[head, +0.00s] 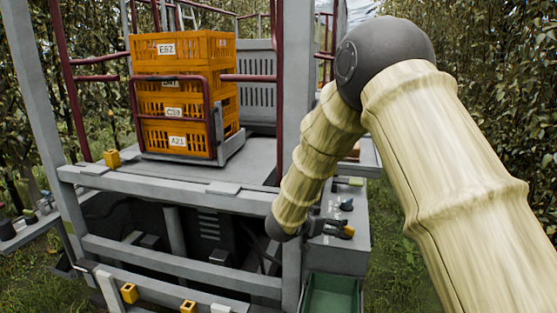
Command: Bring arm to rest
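My arm comes in from the lower right in a pale ribbed sleeve, bends at a dark grey joint at the top, and reaches down to the centre. My gripper (343,229) is small and dark in the head view, beyond the arm's lower end and over or in front of a grey panel (352,257). A small yellow-orange piece shows at its tips; I cannot tell whether it is held or lies behind. The finger opening is too small to make out.
Stacked orange crates (190,47) with labels stand on a grey platform (225,187) with dark red rails. A grey upright post (296,90) stands just left of my arm. A green bin (331,296) is below the panel. Leafy tree rows line both sides, with grass between.

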